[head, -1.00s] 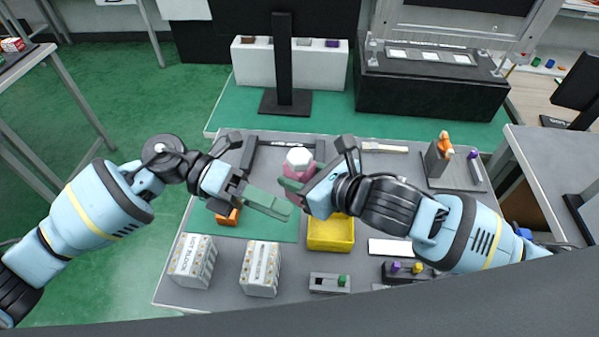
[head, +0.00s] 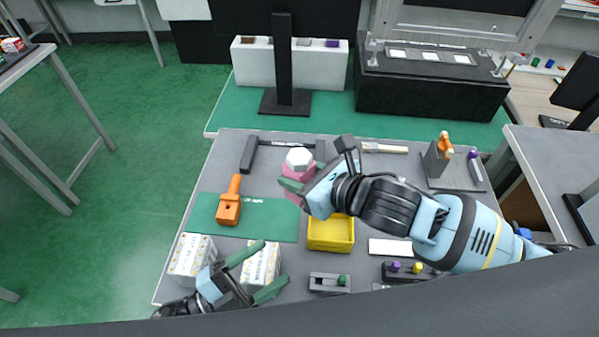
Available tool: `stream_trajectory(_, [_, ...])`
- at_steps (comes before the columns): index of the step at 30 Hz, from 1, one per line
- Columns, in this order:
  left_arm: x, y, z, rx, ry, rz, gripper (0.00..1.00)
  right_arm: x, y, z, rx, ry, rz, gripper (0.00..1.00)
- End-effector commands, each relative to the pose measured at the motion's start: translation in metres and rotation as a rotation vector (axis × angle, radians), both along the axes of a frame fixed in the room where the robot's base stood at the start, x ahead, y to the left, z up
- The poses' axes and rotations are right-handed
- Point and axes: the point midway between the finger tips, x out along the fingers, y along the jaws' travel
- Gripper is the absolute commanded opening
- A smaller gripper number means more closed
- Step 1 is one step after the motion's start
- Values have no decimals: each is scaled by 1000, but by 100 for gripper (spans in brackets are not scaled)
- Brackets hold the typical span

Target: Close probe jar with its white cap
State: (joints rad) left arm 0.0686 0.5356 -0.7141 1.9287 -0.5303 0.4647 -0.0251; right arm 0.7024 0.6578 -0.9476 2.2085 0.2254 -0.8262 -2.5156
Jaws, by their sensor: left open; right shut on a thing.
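The pink probe jar (head: 291,181) is upright in the middle of the head view. The white cap (head: 299,158) sits on top of it; I cannot tell how tightly it is seated. My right gripper (head: 294,189) is shut on the jar's pink body, its fingers hiding part of it. My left gripper (head: 273,267) is open and empty at the lower left, over the near edge of the table and in front of a white box, well apart from the jar.
An orange tool (head: 229,204) lies on a green mat (head: 272,219). A yellow tray (head: 330,234) stands just in front of the jar. Two white boxes (head: 192,258) stand near the front left. A dark bracket (head: 249,155) lies behind the jar.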

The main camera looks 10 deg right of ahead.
Motion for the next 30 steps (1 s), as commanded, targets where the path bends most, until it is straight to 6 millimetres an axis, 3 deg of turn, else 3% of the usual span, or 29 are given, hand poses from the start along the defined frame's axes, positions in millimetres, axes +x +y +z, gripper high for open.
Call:
stream_trajectory(5, [-4, 27, -42, -27, 294, 199, 68, 0, 0, 1, 1, -1, 0, 0])
stream_trajectory(11, [-27, 65, -98, -35, 628, 416, 68, 0, 0, 1, 1, -1, 0, 0])
stream_trajectory(21, [-111, 150, -204, -78, 1264, 869, 68, 0, 0, 1, 1, -1, 0, 0])
stream_trajectory(23, [-117, 161, -213, -102, 1326, 936, 68, 0, 0, 1, 1, -1, 0, 0])
stream_trajectory(30, [-109, 173, -217, -146, 1354, 1031, 68, 0, 0, 1, 1, -1, 0, 0])
